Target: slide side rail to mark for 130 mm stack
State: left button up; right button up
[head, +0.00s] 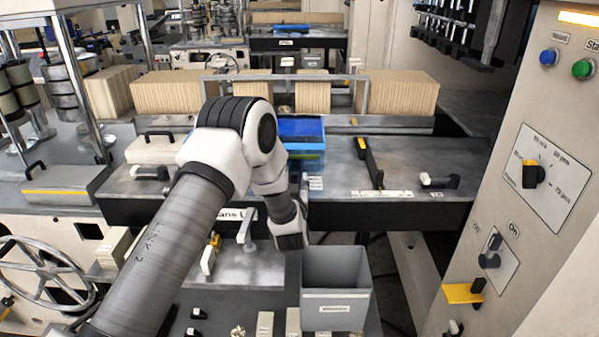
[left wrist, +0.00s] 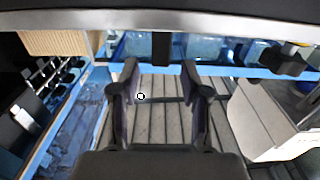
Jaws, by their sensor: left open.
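The side rail (head: 368,162) is a dark bar with a yellow far end, lying lengthwise on the grey table right of the blue bin. A white label strip (head: 382,193) with small marks lies on the table's front edge by its near end. My left arm reaches in from the left and bends down left of the rail, well apart from it; its fingers are hidden in the head view. In the left wrist view my left gripper (left wrist: 160,92) is open and empty over a grey slatted surface. The rail cannot be surely identified there. My right gripper is out of view.
A blue bin (head: 302,135) stands left of the rail and a black handle (head: 438,181) right of it. Paper stacks (head: 398,92) stand behind. A grey bin (head: 336,285) is in front. A control panel (head: 545,175) walls off the right. Bare table lies around the rail.

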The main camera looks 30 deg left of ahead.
aim_at(294, 178)
pick_arm(q)
jog(key=x, duration=0.3)
jog(key=shift+w+p, duration=0.1)
jog(key=shift+p, duration=0.25)
jog(key=shift+w+a+f, duration=0.1)
jog(key=shift+w+a, duration=0.15)
jog(key=shift+a, duration=0.05)
jog(key=shift+d, duration=0.1)
jog(key=shift+c, duration=1)
grip_shut()
jog(key=shift+s+d+f+b, duration=0.1)
jog(key=shift+s+f+b, duration=0.2)
jog(key=shift+b, duration=0.35)
jog(key=shift+s+d+r, duration=0.15)
jog(key=shift+r, duration=0.1)
jog(key=shift+o, duration=1)
grip_release()
jog(key=shift+r, duration=0.1)
